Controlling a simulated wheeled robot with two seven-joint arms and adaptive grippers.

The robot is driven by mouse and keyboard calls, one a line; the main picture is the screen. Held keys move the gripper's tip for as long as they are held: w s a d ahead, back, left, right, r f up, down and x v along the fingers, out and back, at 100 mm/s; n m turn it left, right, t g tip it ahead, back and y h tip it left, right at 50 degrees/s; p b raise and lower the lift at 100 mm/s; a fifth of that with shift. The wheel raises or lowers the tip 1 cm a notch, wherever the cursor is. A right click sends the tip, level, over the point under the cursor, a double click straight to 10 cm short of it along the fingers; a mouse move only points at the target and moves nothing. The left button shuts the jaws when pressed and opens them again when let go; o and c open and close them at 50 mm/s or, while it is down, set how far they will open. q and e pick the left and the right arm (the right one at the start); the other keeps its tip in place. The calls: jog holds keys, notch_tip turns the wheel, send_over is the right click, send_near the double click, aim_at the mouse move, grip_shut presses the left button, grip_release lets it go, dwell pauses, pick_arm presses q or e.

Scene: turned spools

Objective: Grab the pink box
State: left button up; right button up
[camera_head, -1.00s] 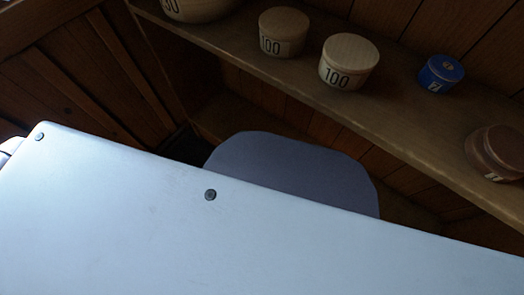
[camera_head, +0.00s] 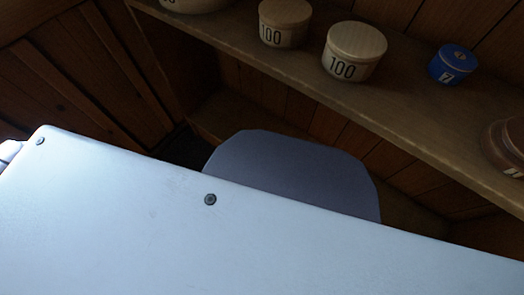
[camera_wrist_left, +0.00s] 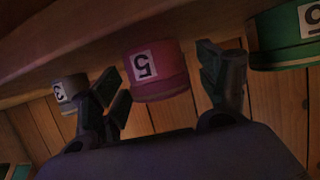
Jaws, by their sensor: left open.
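The pink box (camera_wrist_left: 157,70), a round tub with a white label marked 5, shows in the left wrist view near the middle. My left gripper (camera_wrist_left: 160,72) is open, with one dark finger on each side of the pink box. The box appears between the fingers; I cannot tell whether either finger touches it, and a gap shows on its right side. The pink box is not visible in the head view. My right gripper is in neither view.
In the left wrist view a green tub (camera_wrist_left: 285,38) is right of the fingers and a pale tub (camera_wrist_left: 70,92) is at the left finger. The head view shows a wooden shelf (camera_head: 410,118) with pale tubs marked 100 (camera_head: 354,52), a blue tub (camera_head: 453,64) and a brown tub (camera_head: 508,142).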

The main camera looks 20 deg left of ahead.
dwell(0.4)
pick_arm(q)
jog(key=c, duration=1)
jog(key=shift+c, duration=0.5)
jog(key=shift+r, duration=0.1)
